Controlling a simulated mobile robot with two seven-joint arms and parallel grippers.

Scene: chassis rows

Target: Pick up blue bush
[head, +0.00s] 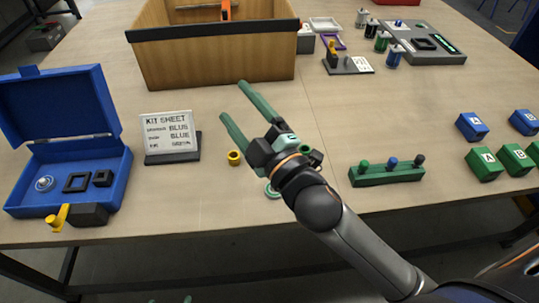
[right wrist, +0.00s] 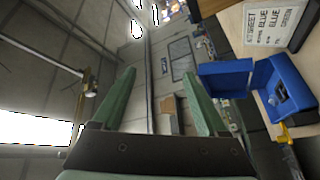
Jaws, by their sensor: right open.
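I cannot tell for sure which part is the blue bush. A blue-topped peg (head: 392,163) stands in the green rack (head: 372,180). A small yellow ring (head: 234,157) and a flat green ring (head: 272,192) lie on the table near my right arm. My right gripper (head: 233,99) is open and empty above the table, in front of the wooden bin; its green fingers also show in the right wrist view (right wrist: 157,68). Green tips, probably my left gripper (head: 171,299), barely show at the bottom edge.
A kit sheet (head: 170,133) stands beside the case. The wooden bin (head: 215,62) fills the back middle. Blue blocks (head: 472,126) and green blocks (head: 485,163) sit at the right. Several small cylinders (head: 381,42) stand at the back right.

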